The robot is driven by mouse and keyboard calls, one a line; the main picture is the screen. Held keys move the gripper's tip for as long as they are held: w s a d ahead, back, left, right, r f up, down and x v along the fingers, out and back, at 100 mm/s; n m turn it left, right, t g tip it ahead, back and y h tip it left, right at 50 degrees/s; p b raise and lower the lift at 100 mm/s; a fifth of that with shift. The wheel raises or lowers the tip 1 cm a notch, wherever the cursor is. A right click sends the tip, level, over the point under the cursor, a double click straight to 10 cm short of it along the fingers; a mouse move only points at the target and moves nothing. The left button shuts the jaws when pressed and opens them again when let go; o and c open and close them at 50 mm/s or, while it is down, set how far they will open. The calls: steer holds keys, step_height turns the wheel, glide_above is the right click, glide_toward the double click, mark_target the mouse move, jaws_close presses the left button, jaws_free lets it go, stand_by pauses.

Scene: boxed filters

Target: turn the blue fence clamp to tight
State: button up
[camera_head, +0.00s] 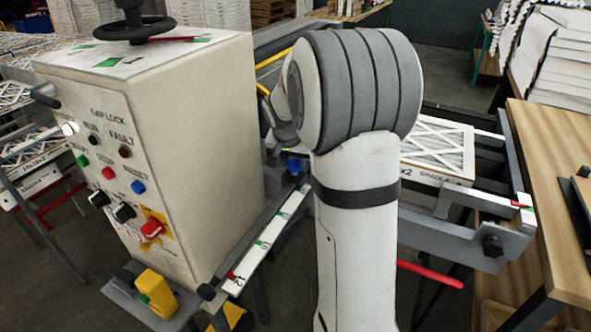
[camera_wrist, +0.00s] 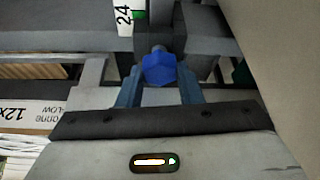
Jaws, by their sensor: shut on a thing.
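The blue fence clamp (camera_wrist: 160,69) is a faceted blue knob at the upper middle of the wrist view, on a grey fence bar. My gripper (camera_wrist: 158,82) has its two blue-grey fingers on either side of the knob and is shut on it. In the head view the blue clamp (camera_head: 293,165) shows small, left of my white arm, at the end of a scale rail. My arm hides much of the area around it, and the fingers cannot be made out there. How far the clamp is turned cannot be told.
A cream control box (camera_head: 215,150) with buttons and a black handwheel (camera_head: 134,27) stands left of my arm. A boxed filter (camera_head: 437,148) lies on the machine at right. A grey bracket with a black knob (camera_head: 492,246) and a wooden table (camera_head: 555,150) are farther right.

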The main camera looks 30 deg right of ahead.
steer(key=m+b, duration=0.1)
steer(key=m+g+b, duration=0.1)
steer(key=m+b, duration=0.1)
steer(key=shift+w+a+f+h, duration=0.15)
steer(key=shift+f+h, duration=0.05)
steer(key=shift+h, duration=0.2)
steer(key=shift+r+m+g+b, duration=0.15)
steer(key=shift+m+g+b, duration=0.55)
steer(key=shift+m, duration=0.8)
steer(key=o, duration=1)
steer(key=shift+c, duration=0.2)
steer(key=shift+r, duration=0.15)
steer(key=v, duration=0.7)
steer(key=shift+a+r, duration=0.2)
steer(key=shift+a, duration=0.05)
